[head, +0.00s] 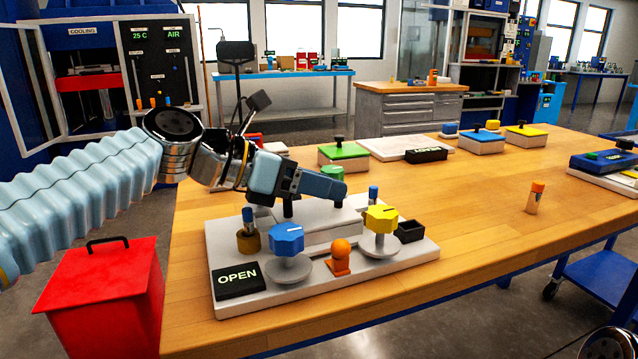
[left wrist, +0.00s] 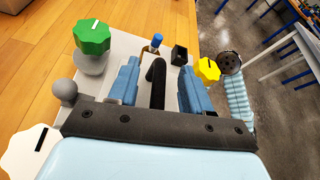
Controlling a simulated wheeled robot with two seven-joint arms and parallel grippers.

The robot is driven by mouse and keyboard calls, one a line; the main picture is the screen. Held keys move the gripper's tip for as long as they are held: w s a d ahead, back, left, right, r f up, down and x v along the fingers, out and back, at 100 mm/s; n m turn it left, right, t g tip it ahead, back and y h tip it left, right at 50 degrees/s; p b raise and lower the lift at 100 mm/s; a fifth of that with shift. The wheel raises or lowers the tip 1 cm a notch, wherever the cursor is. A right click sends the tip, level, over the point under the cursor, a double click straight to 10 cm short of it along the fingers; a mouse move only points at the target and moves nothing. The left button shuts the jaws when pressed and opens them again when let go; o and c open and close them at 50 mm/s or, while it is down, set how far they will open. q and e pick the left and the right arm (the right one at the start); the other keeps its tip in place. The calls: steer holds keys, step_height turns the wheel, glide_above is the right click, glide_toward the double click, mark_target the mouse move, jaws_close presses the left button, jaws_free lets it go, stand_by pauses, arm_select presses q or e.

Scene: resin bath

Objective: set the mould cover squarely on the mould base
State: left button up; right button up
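The pale grey mould cover (head: 322,230), a slab with a black handle, lies on the pale board among the knobs. The handle also shows in the left wrist view (left wrist: 156,85). A pale layer beneath the cover looks like the mould base; I cannot tell whether their edges line up. My left gripper (head: 340,189) is low over the cover. In the left wrist view its two blue fingers (left wrist: 160,85) stand on either side of the handle, with a gap at each side. The fingers hide much of the handle in the head view. My right gripper is out of view.
The board (head: 412,247) carries a blue knob (head: 286,238), a yellow knob (head: 380,219), a green knob (left wrist: 92,37), an orange knob (head: 340,257) and an OPEN sign (head: 238,279). A red bin (head: 100,300) stands left.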

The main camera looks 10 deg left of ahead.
arm_select(q)
steer(key=shift+f, duration=0.1)
steer(key=p+v, duration=0.1)
steer(key=v, duration=1.3)
